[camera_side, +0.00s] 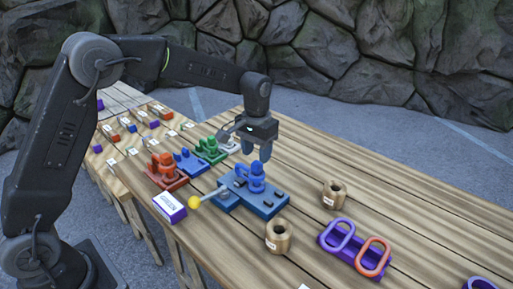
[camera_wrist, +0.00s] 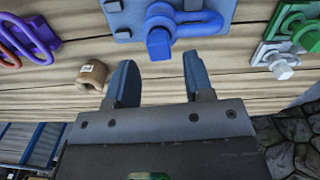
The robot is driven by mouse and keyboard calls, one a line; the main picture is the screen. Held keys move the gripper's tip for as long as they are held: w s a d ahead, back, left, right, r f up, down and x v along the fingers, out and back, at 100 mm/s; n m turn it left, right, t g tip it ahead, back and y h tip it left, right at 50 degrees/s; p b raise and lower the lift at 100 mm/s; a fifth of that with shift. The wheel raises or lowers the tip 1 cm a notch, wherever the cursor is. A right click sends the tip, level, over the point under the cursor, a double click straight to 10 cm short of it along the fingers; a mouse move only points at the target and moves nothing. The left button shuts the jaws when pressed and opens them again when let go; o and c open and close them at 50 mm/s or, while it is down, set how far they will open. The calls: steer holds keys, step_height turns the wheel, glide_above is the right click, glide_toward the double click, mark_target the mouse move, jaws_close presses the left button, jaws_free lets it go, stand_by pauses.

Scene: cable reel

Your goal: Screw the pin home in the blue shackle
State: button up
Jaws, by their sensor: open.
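The blue shackle (camera_side: 256,184) stands on a blue base plate (camera_side: 268,206) on the wooden table. In the wrist view the shackle (camera_wrist: 205,24) is at the top centre, and the square blue head of its pin (camera_wrist: 159,43) points toward my gripper. How deep the pin sits I cannot tell. My gripper (camera_side: 258,150) is just above and behind the shackle in the side view. In the wrist view my gripper (camera_wrist: 157,68) has its fingers apart, with nothing between them, and the pin head lies just beyond the tips.
Red (camera_side: 165,172) and green (camera_side: 210,150) shackles stand left. Tan rings (camera_side: 278,237) and purple and orange links (camera_side: 356,248) lie right, with bare wood between.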

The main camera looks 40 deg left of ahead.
mark_target(257, 162)
steer(key=shift+f, duration=2)
steer(key=shift+c, duration=0.4)
jaws_close()
